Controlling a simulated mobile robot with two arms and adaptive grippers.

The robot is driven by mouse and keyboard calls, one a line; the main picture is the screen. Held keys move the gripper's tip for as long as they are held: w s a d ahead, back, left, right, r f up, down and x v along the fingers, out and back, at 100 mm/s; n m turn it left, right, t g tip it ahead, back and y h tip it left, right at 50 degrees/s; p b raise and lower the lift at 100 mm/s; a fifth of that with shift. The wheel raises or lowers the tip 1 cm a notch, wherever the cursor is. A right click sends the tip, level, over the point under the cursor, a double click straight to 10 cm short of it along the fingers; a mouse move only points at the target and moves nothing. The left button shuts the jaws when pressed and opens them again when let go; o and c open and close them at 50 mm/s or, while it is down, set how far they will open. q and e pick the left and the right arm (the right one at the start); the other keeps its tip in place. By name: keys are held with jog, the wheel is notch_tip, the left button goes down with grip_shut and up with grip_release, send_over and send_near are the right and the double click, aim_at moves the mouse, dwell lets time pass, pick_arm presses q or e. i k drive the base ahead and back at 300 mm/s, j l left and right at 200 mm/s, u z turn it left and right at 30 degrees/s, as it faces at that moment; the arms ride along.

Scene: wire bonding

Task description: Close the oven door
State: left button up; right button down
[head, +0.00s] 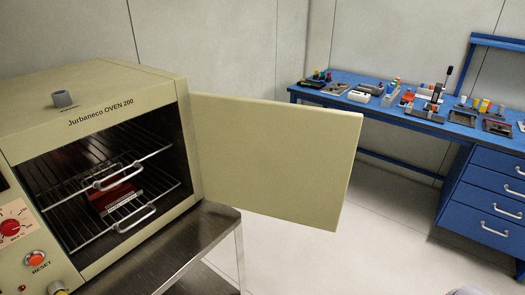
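The beige oven (120,95), labelled Jurbaneco OVEN 200, stands at the left of the head view. Its door (275,155) is wide open and swung out to the right, hinged at the right side of the opening. Inside are wire racks (85,186) with metal handles. A dark red object (118,197) lies on a rack inside, partly hidden by the wires. Neither of my grippers can be made out in the head view.
The oven stands on a metal table (190,245). A blue workbench (350,84) with several small tools and parts is at the back right, with blue drawers (488,190) below. The pale floor (310,262) between is clear.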

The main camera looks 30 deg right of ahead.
aim_at(290, 162)
jog(key=i+l, duration=0.1)
jog(key=l, duration=0.35)
jog(key=i+l, duration=0.1)
jog(key=l, duration=0.3)
jog(key=i+l, duration=0.1)
jog(key=l, duration=0.35)
jog(key=i+l, duration=0.1)
jog(key=l, duration=0.3)
jog(key=i+l, duration=0.1)
jog(key=l, duration=0.35)
jog(key=i+l, duration=0.15)
jog(key=l, duration=0.25)
jog(key=l+u, duration=1.45)
jog(key=u, duration=0.2)
jog(key=k, duration=0.05)
